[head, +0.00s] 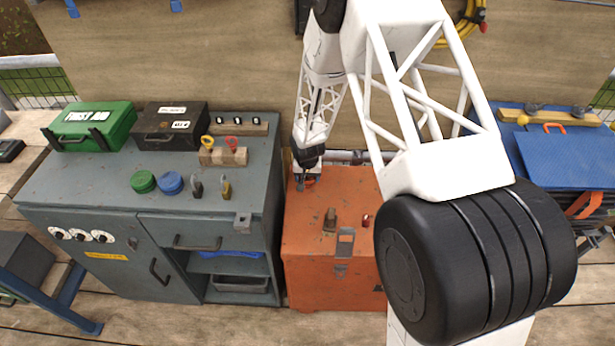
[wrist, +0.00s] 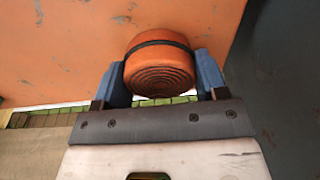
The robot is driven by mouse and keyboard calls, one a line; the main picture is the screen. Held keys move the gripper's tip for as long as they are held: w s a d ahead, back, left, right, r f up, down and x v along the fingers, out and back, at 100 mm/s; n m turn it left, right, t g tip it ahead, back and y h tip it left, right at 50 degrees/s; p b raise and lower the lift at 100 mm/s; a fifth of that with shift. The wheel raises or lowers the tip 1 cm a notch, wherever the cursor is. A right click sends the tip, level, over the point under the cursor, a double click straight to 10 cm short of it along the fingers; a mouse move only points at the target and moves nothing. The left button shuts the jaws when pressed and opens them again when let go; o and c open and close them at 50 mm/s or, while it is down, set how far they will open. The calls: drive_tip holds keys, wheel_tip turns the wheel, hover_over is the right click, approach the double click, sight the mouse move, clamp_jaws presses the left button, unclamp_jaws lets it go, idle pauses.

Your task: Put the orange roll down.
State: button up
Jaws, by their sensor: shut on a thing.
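The orange roll (wrist: 160,75) is a coiled orange band with a dark strap around it, seen in the wrist view. My gripper (wrist: 162,80) is shut on it, with one blue finger on each side. In the head view my gripper (head: 305,180) is at the back left part of the orange chest's top, and only a bit of the orange roll (head: 310,181) shows beneath it. I cannot tell whether the roll touches the chest top.
The orange chest (head: 315,225) has a brown object (head: 330,219) and a small red object (head: 366,220) on its lid. To its left the grey cabinet (head: 110,190) carries a green first aid box (head: 95,127), a dark case (head: 170,125) and round lids (head: 143,182). A blue case (head: 565,158) lies right.

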sight(307, 179)
idle(0.3)
drive_tip(key=o, duration=1)
drive_tip(key=shift+f, duration=0.1)
drive_tip(key=shift+o, duration=0.2)
wheel_tip(307, 179, up, 12)
drive_tip(key=s, duration=0.1)
drive_tip(key=shift+s, duration=0.4)
idle(0.5)
